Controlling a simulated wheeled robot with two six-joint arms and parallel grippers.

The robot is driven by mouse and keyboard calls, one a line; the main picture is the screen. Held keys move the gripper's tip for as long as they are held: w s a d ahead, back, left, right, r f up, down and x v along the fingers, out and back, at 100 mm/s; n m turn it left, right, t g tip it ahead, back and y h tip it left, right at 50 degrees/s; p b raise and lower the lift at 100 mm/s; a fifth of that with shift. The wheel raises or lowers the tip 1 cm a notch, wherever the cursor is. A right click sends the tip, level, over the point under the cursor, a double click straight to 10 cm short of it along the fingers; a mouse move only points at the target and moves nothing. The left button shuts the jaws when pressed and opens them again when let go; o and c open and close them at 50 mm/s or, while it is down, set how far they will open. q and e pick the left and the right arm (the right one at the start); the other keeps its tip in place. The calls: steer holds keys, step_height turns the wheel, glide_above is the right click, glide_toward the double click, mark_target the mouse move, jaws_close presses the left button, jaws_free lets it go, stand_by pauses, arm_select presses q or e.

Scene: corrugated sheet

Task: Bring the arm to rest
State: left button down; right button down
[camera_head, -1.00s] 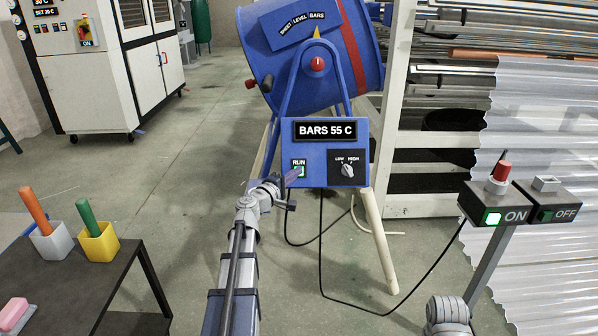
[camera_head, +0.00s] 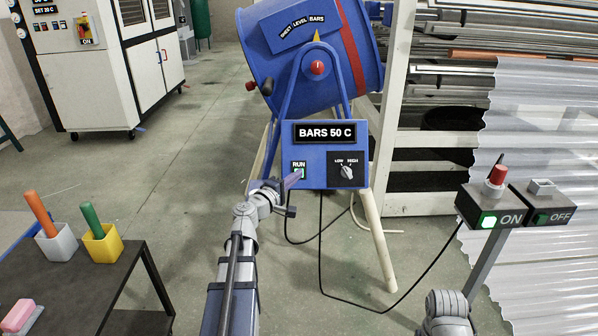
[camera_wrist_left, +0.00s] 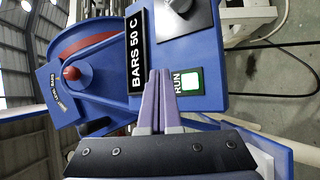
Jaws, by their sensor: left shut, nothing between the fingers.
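My left arm reaches up the middle of the head view, and my left gripper (camera_head: 294,179) is at the lit RUN button (camera_head: 299,169) on the blue control box (camera_head: 322,180). In the left wrist view the gripper's two purple fingers (camera_wrist_left: 158,92) are shut together and empty, beside the green-white RUN button (camera_wrist_left: 188,82). I cannot tell whether the fingertips touch the box. The display (camera_head: 325,132) reads BARS 50 C. My right arm shows only as a grey joint at the bottom right of the head view; its gripper is not in view.
A blue drum (camera_head: 312,60) stands above the box. An ON/OFF switch stand (camera_head: 490,221), ON lit, is at right before corrugated sheets (camera_head: 545,130). A dark table (camera_head: 75,285) with a white cup (camera_head: 56,243) and yellow cup (camera_head: 102,243) is at lower left. A cable hangs below the box.

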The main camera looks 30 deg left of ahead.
stand_by(0.5)
arm_select(q)
steer(key=s+d+f+m+g+h, duration=0.2)
steer(key=d+f+m+g+h, duration=0.25)
steer(key=d, duration=0.95)
steer(key=s+d+f+m+g+h, duration=0.15)
steer(key=d+f+m+g, duration=0.4)
steer(key=d, duration=0.75)
steer(key=s+d+f+m+g, duration=0.3)
steer(key=s+d+f+m, duration=0.25)
steer(key=d+f, duration=0.2)
steer(key=s+d+f+m+g+y, duration=0.1)
steer(key=s+f+m+g+y, duration=0.2)
steer(key=s, duration=0.5)
steer(key=s+d+f+m+g+y, duration=0.1)
steer(key=s+f+m+g+y, duration=0.15)
steer(key=s+y, duration=0.35)
step_height(320, 180, up, 34)
steer(key=s+p, duration=0.1)
steer(key=p, duration=3.2)
steer(key=shift+s+r+h+p, duration=0.15)
steer(key=shift+r+h+p, duration=0.1)
steer(key=shift+h+p, duration=0.05)
